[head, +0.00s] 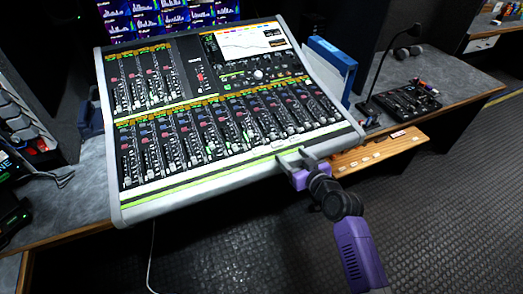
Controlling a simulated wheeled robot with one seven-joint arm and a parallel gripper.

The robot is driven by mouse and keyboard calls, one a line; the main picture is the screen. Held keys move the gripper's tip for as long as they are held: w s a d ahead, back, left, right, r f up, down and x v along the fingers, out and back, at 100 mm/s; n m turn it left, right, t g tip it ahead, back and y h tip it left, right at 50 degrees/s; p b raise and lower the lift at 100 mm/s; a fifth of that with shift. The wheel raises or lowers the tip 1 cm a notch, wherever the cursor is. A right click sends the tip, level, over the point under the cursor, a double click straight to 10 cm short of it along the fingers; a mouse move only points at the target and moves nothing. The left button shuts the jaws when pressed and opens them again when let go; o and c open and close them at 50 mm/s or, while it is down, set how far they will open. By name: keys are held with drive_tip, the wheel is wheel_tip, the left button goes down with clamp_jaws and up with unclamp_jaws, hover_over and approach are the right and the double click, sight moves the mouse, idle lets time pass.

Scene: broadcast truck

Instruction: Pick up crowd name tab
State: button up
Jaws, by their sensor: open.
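Several small pale tabs (366,159) lie in a row on a wooden board (348,166) to the right of the mixing console's front corner. They are too small to read, so I cannot tell which one is the crowd name tab. My gripper (291,157) is at the front edge of the mixing console (190,200), left of the wooden board. Its grey fingers are open and reach over the console's front rim. I see nothing between them. I cannot tell whether they touch the rim. The purple hand covers part of the board's left end.
A blue-edged binder (330,65) stands behind the console's right side. A small black control panel (405,100) with a gooseneck microphone (384,62) sits on the grey desk (462,85). A rack (25,115) stands at the left. The dark floor in front is clear.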

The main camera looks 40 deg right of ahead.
sight(277, 142)
drive_tip(key=shift+w+f, duration=0.15)
drive_tip(key=shift+w, duration=0.45)
drive_tip(key=shift+p+x, duration=0.65)
drive_tip(key=shift+x, duration=2.65)
clamp_jaws()
drive_tip(key=shift+r, duration=0.25)
